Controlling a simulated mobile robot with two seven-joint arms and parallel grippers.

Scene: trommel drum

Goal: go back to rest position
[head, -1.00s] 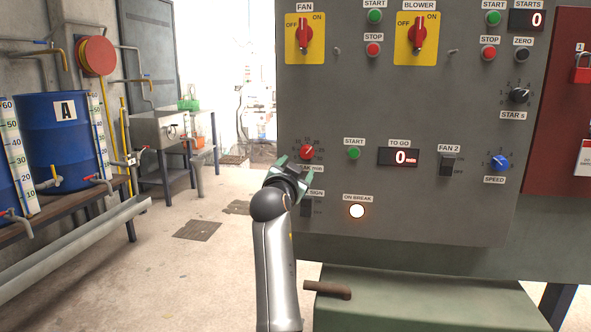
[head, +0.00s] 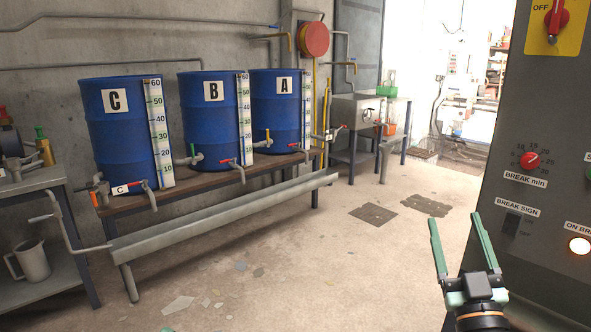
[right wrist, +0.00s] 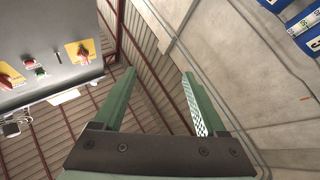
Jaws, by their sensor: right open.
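My right gripper (head: 457,235) is at the lower right of the head view, its two green fingers pointing up. It is open and empty, just left of the grey control panel (head: 545,130) and apart from it. In the right wrist view its fingers (right wrist: 158,100) stand wide apart with nothing between them. The panel's red BREAK min knob (head: 530,160), black BREAK SIGN switch (head: 512,222) and lit ON BREAK lamp (head: 579,245) show beside it. My left gripper is not in view.
Blue drums C (head: 125,135), B (head: 215,115) and A (head: 277,108) stand on a bench along the wall, with a sloping metal trough (head: 230,215) in front. A side table (head: 45,180) and a jug (head: 30,262) are at left. The middle floor is clear.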

